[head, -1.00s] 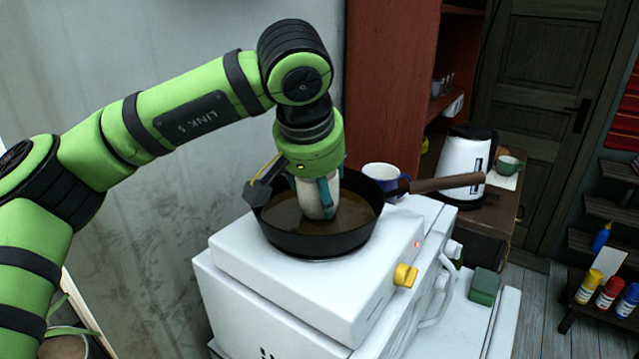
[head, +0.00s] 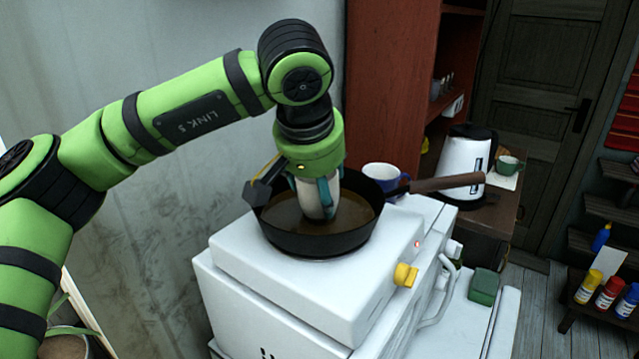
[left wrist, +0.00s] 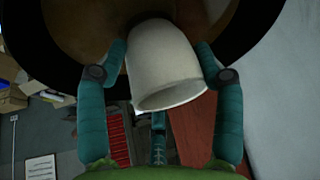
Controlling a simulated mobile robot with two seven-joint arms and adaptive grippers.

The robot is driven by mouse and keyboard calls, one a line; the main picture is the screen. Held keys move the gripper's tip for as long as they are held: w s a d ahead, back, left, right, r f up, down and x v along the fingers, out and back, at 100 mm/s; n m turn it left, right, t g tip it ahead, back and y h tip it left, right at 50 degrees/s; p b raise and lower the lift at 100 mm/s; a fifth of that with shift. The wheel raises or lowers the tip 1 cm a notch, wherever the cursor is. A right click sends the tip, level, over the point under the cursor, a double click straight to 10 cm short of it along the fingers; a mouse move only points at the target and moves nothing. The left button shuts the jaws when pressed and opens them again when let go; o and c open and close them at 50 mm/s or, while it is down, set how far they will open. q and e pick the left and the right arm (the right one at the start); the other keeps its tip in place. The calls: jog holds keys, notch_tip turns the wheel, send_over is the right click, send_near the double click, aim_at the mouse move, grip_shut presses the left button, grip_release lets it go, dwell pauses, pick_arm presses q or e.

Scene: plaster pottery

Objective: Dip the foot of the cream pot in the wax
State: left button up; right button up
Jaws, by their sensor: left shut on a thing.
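The cream pot (head: 314,199) is held in my left gripper (head: 317,190) over the black pan (head: 312,243). The pan holds brown liquid wax (head: 284,206). The pot's lower end is down at the wax, but I cannot tell how deep it sits. In the left wrist view the pot (left wrist: 165,65) is between the two teal fingers, its open rim towards the camera. The wax (left wrist: 92,28) shows behind it inside the dark pan. My right gripper is not in view.
The pan stands on a white stove (head: 300,290) with a yellow knob (head: 405,275). Its brown handle (head: 447,183) points right. A white and blue mug (head: 383,177) stands behind the pan. A white kettle (head: 464,162) and a green cup (head: 508,165) stand farther right.

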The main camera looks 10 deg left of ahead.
pick_arm(q)
jog(key=shift+s+f, duration=0.1)
dwell(0.3)
jog(key=shift+r+p, duration=0.9)
jog(key=shift+r, duration=0.15)
dwell(0.4)
notch_tip(320, 180, up, 9)
jog(key=p, duration=0.7)
jog(key=shift+f, duration=0.2)
dwell(0.5)
